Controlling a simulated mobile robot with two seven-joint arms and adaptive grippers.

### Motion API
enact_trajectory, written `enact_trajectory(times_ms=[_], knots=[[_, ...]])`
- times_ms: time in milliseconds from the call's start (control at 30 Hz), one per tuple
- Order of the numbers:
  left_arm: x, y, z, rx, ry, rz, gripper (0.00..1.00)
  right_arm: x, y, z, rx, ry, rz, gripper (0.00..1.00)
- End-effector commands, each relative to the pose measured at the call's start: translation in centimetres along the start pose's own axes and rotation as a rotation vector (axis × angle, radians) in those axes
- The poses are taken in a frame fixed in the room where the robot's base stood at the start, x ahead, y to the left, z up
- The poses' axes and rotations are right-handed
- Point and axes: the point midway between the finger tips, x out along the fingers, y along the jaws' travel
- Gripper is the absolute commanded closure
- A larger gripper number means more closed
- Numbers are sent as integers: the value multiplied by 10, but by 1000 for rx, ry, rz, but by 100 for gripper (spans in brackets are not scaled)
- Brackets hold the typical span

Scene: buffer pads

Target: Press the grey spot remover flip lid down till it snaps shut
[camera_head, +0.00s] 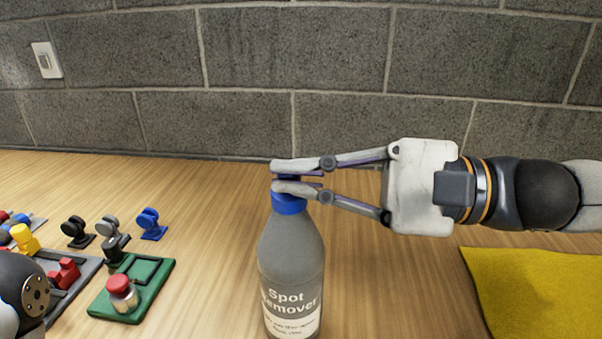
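The grey spot remover bottle (290,248) stands upright on the wooden table in the head view, its label facing me. A blue cap (289,205) tops it. My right gripper (276,177) reaches in from the right at the cap's height. One fingertip is behind the top of the cap and one in front, a narrow gap between them. A bit of blue shows in this gap; the fingers hide most of the flip lid, so its angle is unclear. I cannot tell whether the fingers squeeze it. My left gripper is not in view.
A green pad with a red button (120,285) lies left of the bottle. Several small black, grey, blue, red and yellow pieces stand around it, some on a grey base. A yellow cloth (535,290) lies at right. A grey block wall closes the back.

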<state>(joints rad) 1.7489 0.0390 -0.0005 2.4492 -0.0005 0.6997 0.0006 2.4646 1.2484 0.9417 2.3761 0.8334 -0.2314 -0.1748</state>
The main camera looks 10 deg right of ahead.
Motion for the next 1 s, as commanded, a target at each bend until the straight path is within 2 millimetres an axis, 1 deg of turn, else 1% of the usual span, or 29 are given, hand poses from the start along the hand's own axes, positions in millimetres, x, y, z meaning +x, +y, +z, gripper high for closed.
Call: enact_trajectory(times_ms=[200, 267, 300, 767, 867, 1000], knots=[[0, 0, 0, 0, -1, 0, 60, 0, 1, -1, 5, 3, 2, 100], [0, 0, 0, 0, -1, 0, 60, 0, 1, -1, 5, 2, 2, 85], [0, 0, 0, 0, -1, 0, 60, 0, 1, -1, 4, 2, 2, 76], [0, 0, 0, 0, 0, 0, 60, 0, 0, 0, 1, 1, 0, 75], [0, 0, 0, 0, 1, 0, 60, -6, -2, -1, -4, 4, -3, 75], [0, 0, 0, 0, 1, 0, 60, -24, -3, 0, -9, 3, -6, 75]])
